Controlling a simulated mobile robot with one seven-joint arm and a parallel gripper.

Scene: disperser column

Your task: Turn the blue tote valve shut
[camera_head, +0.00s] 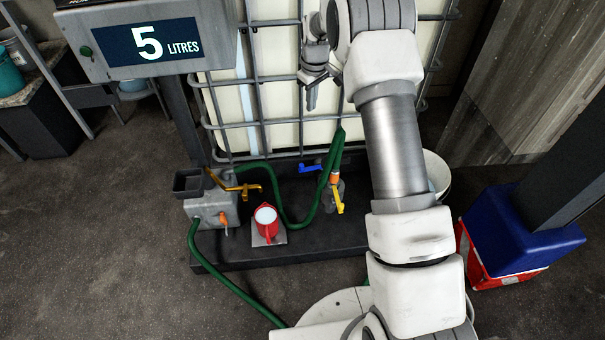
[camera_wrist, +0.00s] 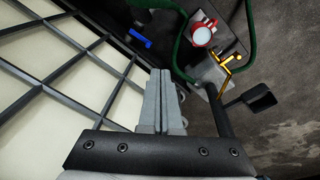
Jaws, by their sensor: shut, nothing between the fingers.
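The blue tote valve handle (camera_head: 310,169) sits low on the front of the caged tote, left of the green hose's top end. It lies close to horizontal in the head view. It also shows in the wrist view (camera_wrist: 140,38), above and left of my fingers. My gripper (camera_head: 311,97) hangs in front of the tote cage, above the blue handle and apart from it. In the wrist view my gripper's fingers (camera_wrist: 161,76) are together with nothing between them. The valve body behind the handle is hard to make out.
A yellow handle (camera_head: 338,200) hangs below the hose joint. A red jug (camera_head: 266,220) stands on a small plate, beside a grey box (camera_head: 211,209) with a brass tap (camera_head: 235,186). The green hose (camera_head: 296,222) loops across the black base. A "5 LITRES" display (camera_head: 150,42) stands upper left.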

